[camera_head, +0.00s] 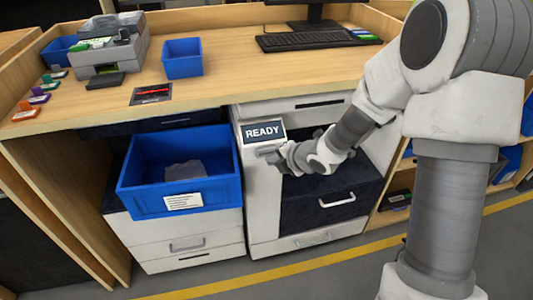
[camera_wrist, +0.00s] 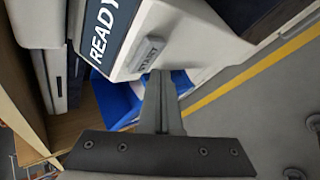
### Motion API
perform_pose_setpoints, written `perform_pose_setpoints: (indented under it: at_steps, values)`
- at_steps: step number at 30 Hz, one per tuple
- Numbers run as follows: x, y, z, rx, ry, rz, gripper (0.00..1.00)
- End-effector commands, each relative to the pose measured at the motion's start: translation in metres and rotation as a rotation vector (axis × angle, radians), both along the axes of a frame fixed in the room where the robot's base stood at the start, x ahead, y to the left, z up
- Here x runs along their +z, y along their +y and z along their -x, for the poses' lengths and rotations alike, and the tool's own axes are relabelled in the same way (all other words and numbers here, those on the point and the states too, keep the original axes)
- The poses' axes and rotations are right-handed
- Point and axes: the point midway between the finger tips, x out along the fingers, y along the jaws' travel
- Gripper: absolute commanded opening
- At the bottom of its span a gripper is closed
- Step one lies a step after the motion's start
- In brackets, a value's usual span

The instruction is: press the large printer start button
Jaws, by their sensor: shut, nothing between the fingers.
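The large printer (camera_head: 262,205) is a white cabinet under the counter, with a dark display reading READY (camera_head: 264,130). In the wrist view the display (camera_wrist: 102,28) appears tilted at the upper left. The grey start button (camera_wrist: 148,54), marked START, sits beside it on the white printer front. My gripper (camera_head: 270,156) is just below the display in the head view. In the wrist view my gripper (camera_wrist: 159,74) is shut and empty, its fingertips right by the button's edge. I cannot tell whether they touch it.
A large blue bin (camera_head: 180,205) with pale paper inside stands left of the printer. The wooden counter (camera_head: 215,85) above holds a small blue bin (camera_head: 182,58), a grey device (camera_head: 110,50) and a keyboard (camera_head: 305,38). The floor in front is clear, with a yellow line (camera_head: 300,262).

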Motion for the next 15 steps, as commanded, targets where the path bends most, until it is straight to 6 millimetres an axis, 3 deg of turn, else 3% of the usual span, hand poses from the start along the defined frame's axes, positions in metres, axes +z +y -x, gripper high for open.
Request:
perform_pose_setpoints:
  at_steps: [15]
  values:
    - [-0.0001,0.0025,-0.0081,0.0,0.0,0.001,0.0]
